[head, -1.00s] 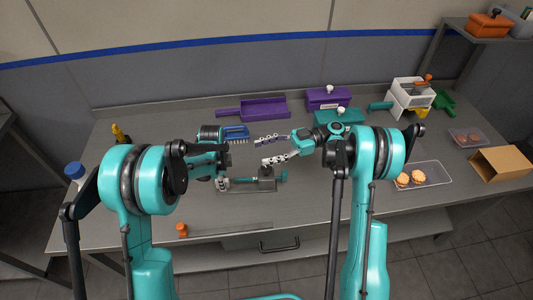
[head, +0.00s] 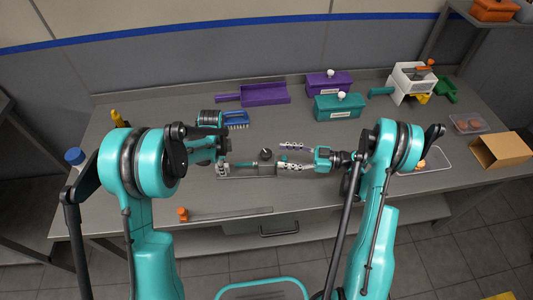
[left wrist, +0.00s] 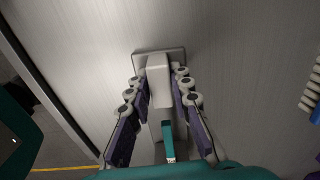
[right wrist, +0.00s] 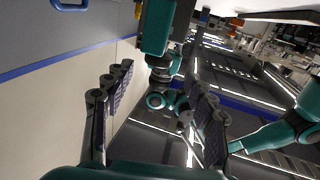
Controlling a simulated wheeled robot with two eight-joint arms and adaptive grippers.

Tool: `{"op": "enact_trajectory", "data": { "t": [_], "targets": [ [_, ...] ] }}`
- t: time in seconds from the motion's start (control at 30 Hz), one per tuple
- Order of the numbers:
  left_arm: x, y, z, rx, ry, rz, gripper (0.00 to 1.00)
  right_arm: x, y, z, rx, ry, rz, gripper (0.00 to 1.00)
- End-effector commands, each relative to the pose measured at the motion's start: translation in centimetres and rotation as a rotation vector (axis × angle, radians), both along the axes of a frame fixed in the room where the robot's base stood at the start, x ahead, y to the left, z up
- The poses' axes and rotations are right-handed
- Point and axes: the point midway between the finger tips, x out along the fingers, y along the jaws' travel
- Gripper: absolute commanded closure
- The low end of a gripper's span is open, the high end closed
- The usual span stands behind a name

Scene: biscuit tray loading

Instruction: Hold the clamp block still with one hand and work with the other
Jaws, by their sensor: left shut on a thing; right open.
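The clamp block (left wrist: 158,68) is a light grey block on a square foot, seen between the fingers of my left gripper (left wrist: 160,100), which is shut on it. A teal strip (left wrist: 168,140) lies nearer the camera in that view. In the head view my left gripper (head: 222,168) is at the left end of a grey base plate (head: 245,178) on the table. A dark round part (head: 265,155) sits by the plate's middle. Contact there is unclear.
Behind are a blue brush (head: 237,121), a purple pan (head: 265,95), and purple (head: 329,84) and teal (head: 339,107) boxes. An orange-ended bar (head: 225,214) lies near the front edge. A clear tray (head: 436,158) and cardboard box (head: 502,151) are at right.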

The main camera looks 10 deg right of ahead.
Motion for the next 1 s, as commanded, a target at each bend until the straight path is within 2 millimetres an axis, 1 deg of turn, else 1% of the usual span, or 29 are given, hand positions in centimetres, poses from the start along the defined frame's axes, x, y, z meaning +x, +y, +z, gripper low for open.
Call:
{"op": "enact_trajectory", "data": {
  "t": [0.03,0.1,0.2,0.3,0.4,0.5,0.73,0.77,0.8,0.87,0.9,0.93,0.97,1.0],
  "targets": [
    [-0.2,0.0,-0.5,0.001,0.004,0.001,1.00,0.2,1.2,-0.2,0.000,0.000,0.005,0.44],
    [-0.2,0.0,-0.5,0.001,0.004,0.001,1.00,0.6,2.6,-0.2,0.000,0.000,0.005,0.44],
    [-0.2,0.0,-0.5,0.001,0.004,0.000,1.00,1.0,4.3,-0.2,0.000,0.000,0.004,0.44],
    [-0.2,0.0,-0.5,0.001,0.004,0.000,1.00,1.4,5.5,-0.1,0.000,0.000,0.003,0.44],
    [-0.2,0.0,-0.5,0.001,0.004,0.000,1.00,1.6,6.3,-0.1,0.000,0.000,0.003,0.44],
    [-0.2,0.0,-0.5,0.001,0.005,0.000,1.00,1.7,6.7,-0.1,0.000,0.000,0.002,0.44],
    [-0.2,0.0,-0.5,0.001,0.005,0.000,1.00,1.7,6.7,-0.1,0.000,0.000,0.001,0.44],
    [-0.2,0.0,-0.5,0.001,0.005,0.000,1.00,1.7,6.7,-0.1,0.000,0.000,0.001,0.47],
    [-0.2,0.0,-0.5,0.001,0.005,0.000,1.00,1.7,6.7,-0.1,0.000,0.000,0.001,0.57],
    [-0.2,0.0,-0.5,0.001,0.005,0.000,1.00,1.7,6.7,-0.1,0.000,0.000,0.001,0.73],
    [-0.2,0.0,-0.5,0.001,0.005,0.000,1.00,1.7,6.7,-0.1,0.000,0.000,0.001,0.84],
    [-0.2,0.0,-0.5,0.001,0.005,0.000,1.00,1.7,6.7,-0.1,0.000,0.000,0.001,0.91],
    [-0.2,0.0,-0.5,0.001,0.005,0.001,1.00,1.7,6.7,-0.1,0.000,0.000,0.002,0.95],
    [-0.2,0.0,-0.5,0.001,0.004,0.001,1.00,1.7,6.7,-0.1,0.000,0.000,0.002,0.95]
  ]
}}
